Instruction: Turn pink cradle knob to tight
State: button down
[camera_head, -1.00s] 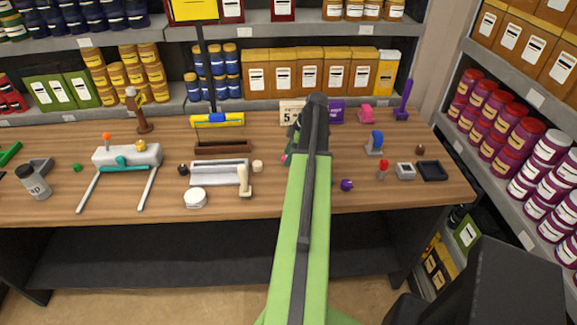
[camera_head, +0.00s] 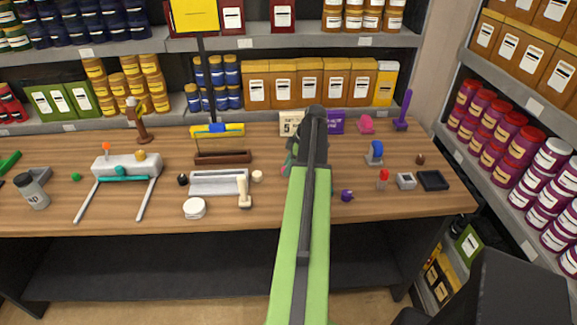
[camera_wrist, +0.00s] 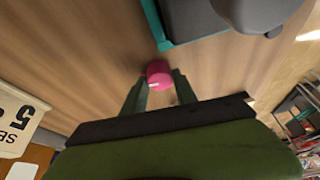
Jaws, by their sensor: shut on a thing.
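In the wrist view, a round pink knob (camera_wrist: 159,73) with a small white mark stands at the fingertips of my gripper (camera_wrist: 160,82). The two green fingers are on either side of it, shut on it. A dark block with a teal edge (camera_wrist: 156,26) lies just beyond the knob; I cannot tell whether it is the cradle. In the head view, my arm hides the knob and most of my gripper, and only a bit of teal and pink (camera_head: 289,160) shows left of the arm. The knob's tightness cannot be read.
A calendar block (camera_head: 291,123) and a purple box (camera_head: 335,122) stand behind my arm. A blue-topped stand (camera_head: 375,152), a red-topped piece (camera_head: 383,178) and a black tray (camera_head: 433,180) are to the right. A grey tray (camera_head: 218,182) is to the left.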

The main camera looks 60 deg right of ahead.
jog(key=shift+a+m, duration=0.1)
jog(key=shift+m, duration=0.5)
dwell(0.4)
jog(key=m+h, duration=0.1)
jog(key=m, duration=0.1)
jog(key=shift+a+m+t, duration=0.15)
jog(key=shift+m+t, duration=0.25)
jog(key=m+h, duration=0.2)
jog(key=m, duration=0.2)
jog(key=shift+a+m, duration=0.1)
jog(key=shift+m, duration=0.2)
jog(key=m+h, duration=0.1)
jog(key=m, duration=0.3)
jog(key=shift+w+a+g+h, duration=0.1)
jog(key=shift+g+h, duration=0.3)
jog(key=shift+w+m+g+h, duration=0.1)
jog(key=shift+m+g+h, duration=0.4)
jog(key=shift+m, duration=1.6)
jog(key=c, duration=1)
grip_release()
